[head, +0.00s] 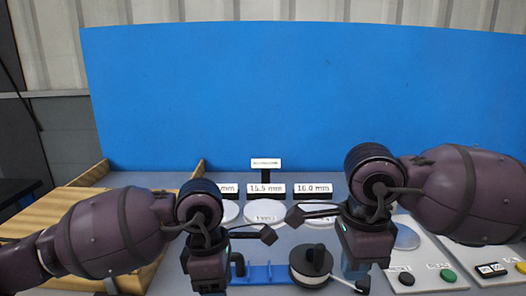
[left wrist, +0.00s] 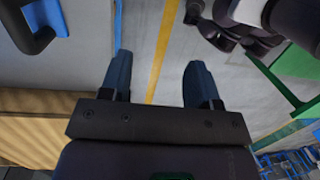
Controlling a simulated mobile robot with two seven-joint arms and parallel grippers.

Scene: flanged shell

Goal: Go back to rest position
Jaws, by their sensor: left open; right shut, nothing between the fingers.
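My left gripper (left wrist: 160,72) is open and empty in the left wrist view, its two dark blue fingers spread wide. In the head view its dark body hangs downward at the lower left, with the fingertips cut off by the bottom edge. My right gripper (head: 356,272) points down at the lower right of the head view. It is shut with nothing held, just right of a black round part with a knob (head: 310,260). Both arms are bent over the front of the workbench.
A blue rack (head: 262,273) lies between the grippers. White discs (head: 265,212) stand behind, under size labels (head: 313,188). A wooden tray (head: 72,203) is at left; panels with a green button (head: 448,275) are at right. A blue board (head: 300,100) closes the back.

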